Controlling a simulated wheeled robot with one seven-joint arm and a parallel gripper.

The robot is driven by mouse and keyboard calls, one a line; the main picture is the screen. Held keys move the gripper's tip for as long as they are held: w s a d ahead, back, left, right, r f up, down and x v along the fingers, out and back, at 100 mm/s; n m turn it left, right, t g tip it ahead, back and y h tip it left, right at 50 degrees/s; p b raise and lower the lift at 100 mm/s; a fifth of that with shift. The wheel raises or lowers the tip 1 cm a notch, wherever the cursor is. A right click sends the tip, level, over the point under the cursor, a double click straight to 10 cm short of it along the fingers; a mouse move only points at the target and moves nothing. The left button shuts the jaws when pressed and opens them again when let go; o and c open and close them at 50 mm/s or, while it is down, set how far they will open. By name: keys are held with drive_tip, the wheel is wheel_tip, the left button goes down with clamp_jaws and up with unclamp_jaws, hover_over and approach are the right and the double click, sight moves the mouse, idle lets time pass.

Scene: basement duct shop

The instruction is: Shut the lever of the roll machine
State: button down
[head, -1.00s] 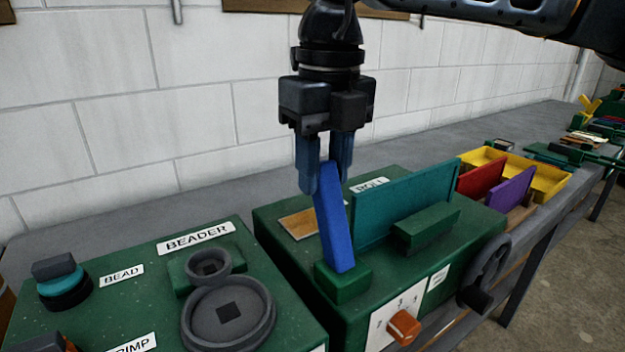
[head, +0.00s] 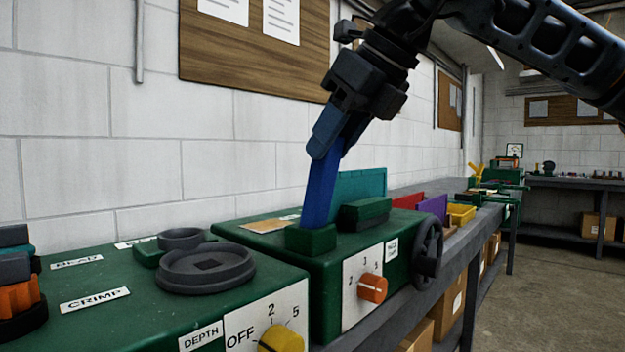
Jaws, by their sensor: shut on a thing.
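The roll machine (head: 335,268) is a green box on the bench in the middle of the head view. Its blue lever (head: 320,192) rises from a small green block (head: 311,239) on the top, close to upright with a slight lean to the right. My gripper (head: 328,148) comes down from the upper right, tilted, and is shut on the upper end of the lever. The fingers partly hide the lever's top. A teal plate (head: 362,185) and a dark green block (head: 364,213) stand just right of the lever.
The beader machine (head: 130,300) with grey round dies (head: 206,270) stands at the near left. An orange knob (head: 372,288) and a dark handwheel (head: 428,250) are on the roll machine's front and side. Purple (head: 433,207) and red plates and a yellow tray (head: 461,214) lie beyond. A white wall is behind.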

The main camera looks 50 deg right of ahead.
drive_tip(key=shift+s+f+t+b, duration=0.5)
drive_tip(key=shift+s+b, duration=0.1)
drive_tip(key=shift+b, duration=0.3)
drive_tip(key=shift+s+f+b, duration=0.1)
drive_tip(key=shift+s+b, duration=0.65)
drive_tip(key=shift+b, duration=0.3)
drive_tip(key=c, duration=0.8)
unclamp_jaws()
